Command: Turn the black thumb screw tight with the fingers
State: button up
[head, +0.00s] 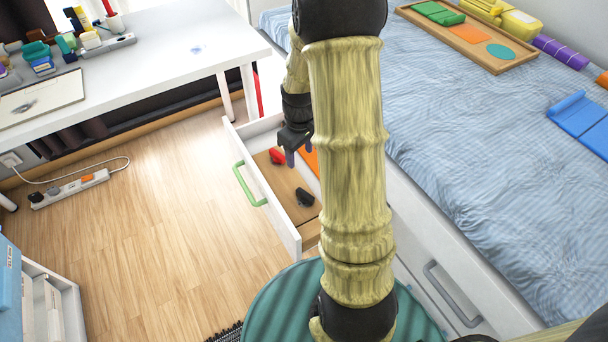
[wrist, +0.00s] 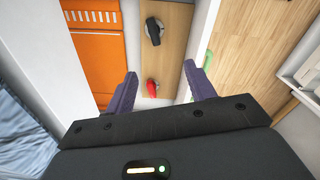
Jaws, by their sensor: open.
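The black thumb screw (head: 305,197) sits on a wooden board (head: 283,187) inside an open drawer. In the wrist view the black screw (wrist: 154,31) is near the top, beyond my fingertips. A red thumb screw (head: 277,156) is on the same board; in the wrist view it (wrist: 152,88) shows between my fingers. My gripper (head: 299,155) is open and empty above the drawer, nearer the red screw than the black one. The wrist view shows its two purple fingers (wrist: 160,72) spread apart. My arm hides part of the drawer in the head view.
The drawer has a white front with a green handle (head: 249,184). An orange slotted piece (wrist: 95,45) lies beside the board. The bed (head: 470,130) is to the right, a white desk (head: 170,50) at upper left.

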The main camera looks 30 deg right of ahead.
jog(key=b, duration=0.2)
send_over(304, 193)
notch_tip(304, 193, down, 5)
jog(key=shift+n, duration=0.3)
notch_tip(304, 193, down, 18)
jog(key=b, duration=0.6)
jog(key=shift+r+b, duration=0.25)
jog(key=shift+b, duration=0.05)
jog(key=c, duration=1)
